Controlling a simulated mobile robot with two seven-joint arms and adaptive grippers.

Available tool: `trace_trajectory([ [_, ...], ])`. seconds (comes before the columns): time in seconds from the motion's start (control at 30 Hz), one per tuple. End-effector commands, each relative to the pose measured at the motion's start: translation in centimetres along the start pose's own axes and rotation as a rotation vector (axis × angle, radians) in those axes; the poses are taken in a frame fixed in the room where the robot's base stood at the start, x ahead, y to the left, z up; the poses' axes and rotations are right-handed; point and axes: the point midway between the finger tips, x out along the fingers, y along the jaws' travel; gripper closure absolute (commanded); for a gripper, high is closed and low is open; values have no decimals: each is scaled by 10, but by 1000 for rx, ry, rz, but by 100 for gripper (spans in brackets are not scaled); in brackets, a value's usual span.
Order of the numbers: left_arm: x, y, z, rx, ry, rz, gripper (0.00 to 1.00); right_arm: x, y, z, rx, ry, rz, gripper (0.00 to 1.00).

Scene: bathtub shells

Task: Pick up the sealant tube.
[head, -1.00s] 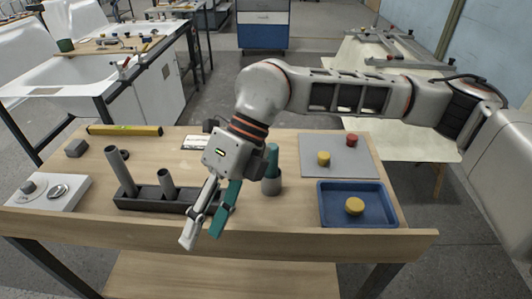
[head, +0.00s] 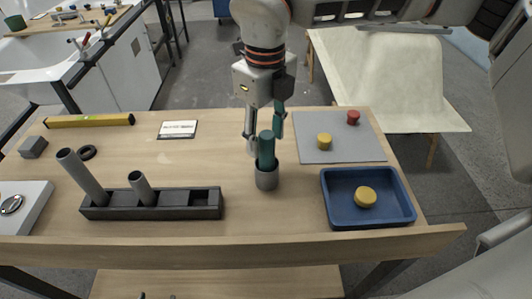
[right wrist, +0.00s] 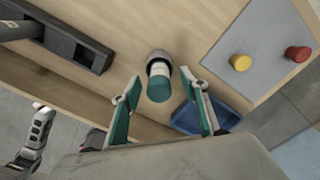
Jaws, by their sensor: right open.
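The sealant tube is a teal cylinder (head: 266,150) standing upright in a small grey cup (head: 267,179) on the wooden table. My right gripper (head: 265,138) is open, points down and is behind the tube in the head view, one finger showing on each side. In the right wrist view, the tube's teal end (right wrist: 159,88) and the cup (right wrist: 158,56) show between the parted teal-padded fingers (right wrist: 160,90). I see a gap on each side of the tube. Small dark tips at the bottom edge of the head view may be my left gripper; its jaws are unclear.
A dark rack (head: 165,212) with two grey tubes stands left of the cup. A blue tray (head: 340,214) with a yellow disc and a grey mat (head: 355,150) with yellow and red pieces lie right. A yellow level (head: 90,121) and a card (head: 178,129) lie behind.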

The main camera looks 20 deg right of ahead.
Motion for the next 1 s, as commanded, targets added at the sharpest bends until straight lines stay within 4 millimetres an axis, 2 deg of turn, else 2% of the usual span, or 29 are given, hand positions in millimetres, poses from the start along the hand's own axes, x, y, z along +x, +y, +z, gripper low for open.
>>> trace_trajectory([
  [0.3,-2,5,10,0,-15,7,52,43,3,-7,-1,2,1,56],
  [0.57,0,3,3,2,-3,4,52,47,3,-7,-1,-1,1,56],
  [0.63,0,2,1,3,1,3,52,47,3,-7,-1,-1,1,69],
  [0.73,2,1,-2,4,7,1,52,47,3,-7,-1,-1,1,95],
  [0.77,2,0,-3,4,8,0,52,47,3,-7,-1,-1,1,97],
  [1.0,4,0,-4,4,9,-1,52,47,3,-7,-1,-1,1,97],
])
